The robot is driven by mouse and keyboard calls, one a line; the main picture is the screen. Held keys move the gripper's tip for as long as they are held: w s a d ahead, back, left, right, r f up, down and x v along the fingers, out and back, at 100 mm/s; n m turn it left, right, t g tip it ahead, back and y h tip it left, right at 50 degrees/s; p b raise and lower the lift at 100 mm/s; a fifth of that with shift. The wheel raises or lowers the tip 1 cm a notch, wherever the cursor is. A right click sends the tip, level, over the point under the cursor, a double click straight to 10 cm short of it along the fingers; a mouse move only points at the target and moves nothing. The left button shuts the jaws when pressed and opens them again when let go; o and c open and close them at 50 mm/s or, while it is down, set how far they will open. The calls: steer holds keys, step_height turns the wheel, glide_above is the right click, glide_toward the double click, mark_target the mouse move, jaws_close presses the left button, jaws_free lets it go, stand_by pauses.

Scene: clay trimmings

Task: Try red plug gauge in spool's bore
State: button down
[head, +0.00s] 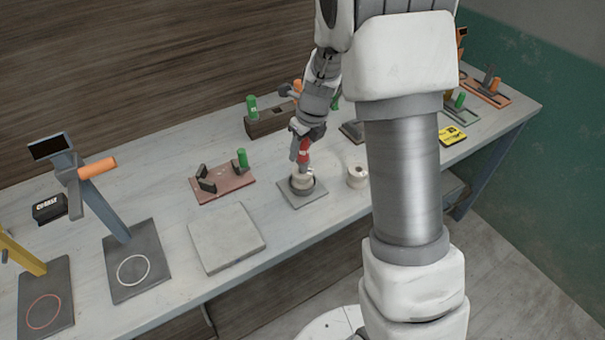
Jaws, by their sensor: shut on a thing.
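My gripper (301,148) is shut on the red plug gauge (304,157), which it holds about upright, pointing down. Below it a pale spool (302,183) stands on a small grey plate (316,195), with a dark ring-like part around it. The lower end of the gauge is at the top of this spool. I cannot tell whether its tip is inside the bore or just above it. The bore is hidden from this view. A second pale spool (357,176), with a dark hole on top, stands apart on the table to the right.
On the table (170,215) are a grey slab (227,238), a reddish board (223,183) with a green cylinder (242,159), and a brown block (270,121) behind. Two stands rise at left, one with an orange handle (98,167). My arm hides part of the right side.

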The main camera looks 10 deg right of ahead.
steer(key=shift+w+r+p, duration=0.1)
steer(key=shift+r+p, duration=1.95)
steer(key=shift+r, duration=0.35)
steer(key=shift+w, duration=0.1)
